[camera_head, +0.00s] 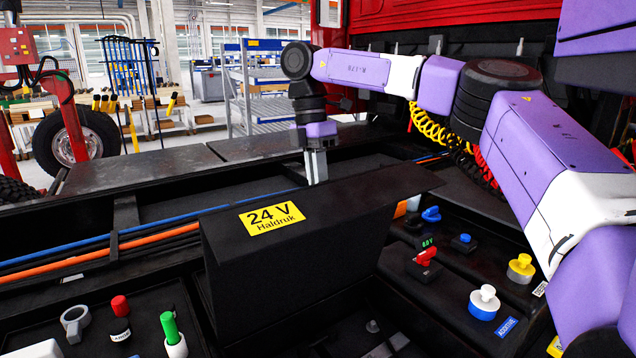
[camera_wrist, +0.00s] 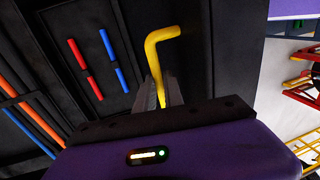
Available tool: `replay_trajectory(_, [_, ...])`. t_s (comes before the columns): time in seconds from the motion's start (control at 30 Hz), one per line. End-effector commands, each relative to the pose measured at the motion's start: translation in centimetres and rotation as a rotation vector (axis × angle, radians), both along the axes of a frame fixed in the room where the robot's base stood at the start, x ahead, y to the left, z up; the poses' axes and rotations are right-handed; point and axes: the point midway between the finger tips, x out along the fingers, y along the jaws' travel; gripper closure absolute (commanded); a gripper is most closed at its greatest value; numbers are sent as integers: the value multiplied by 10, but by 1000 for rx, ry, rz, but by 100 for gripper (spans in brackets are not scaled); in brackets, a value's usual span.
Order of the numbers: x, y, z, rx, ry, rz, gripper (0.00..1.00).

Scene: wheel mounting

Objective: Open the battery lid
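The battery lid (camera_head: 325,250) is a black box-shaped cover with a yellow "24 V Haldruk" label (camera_head: 271,218), standing in the middle of the head view. I cannot tell for certain how far it is raised. My gripper (camera_head: 317,168) points down at the lid's far edge, its fingertips partly hidden behind it. In the wrist view a yellow bent handle (camera_wrist: 157,58) runs between the two grey fingers of my gripper (camera_wrist: 160,92), which look closed on it. The handle is hidden in the head view.
Blue and orange lines (camera_head: 150,240) run along the frame left of the lid. A panel with a red valve (camera_head: 425,257), a white-and-blue knob (camera_head: 484,302) and a yellow knob (camera_head: 521,268) lies to the right. Red and green caps (camera_head: 170,328) stand front left.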

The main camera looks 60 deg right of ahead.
Motion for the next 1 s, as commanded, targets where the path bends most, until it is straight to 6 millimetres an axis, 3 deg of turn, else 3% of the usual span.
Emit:
replay_trajectory(0.03, [-1, 0, -6, 3, 4, 1, 82])
replay_trajectory(0.1, [-1, 0, -6, 3, 4, 1, 68])
replay_trajectory(0.13, [-1, 0, -5, 3, 4, 1, 66])
replay_trajectory(0.47, [0, 0, 1, 1, 1, 0, 66])
replay_trajectory(1.0, [10, -7, 60, 0, 1, -1, 66])
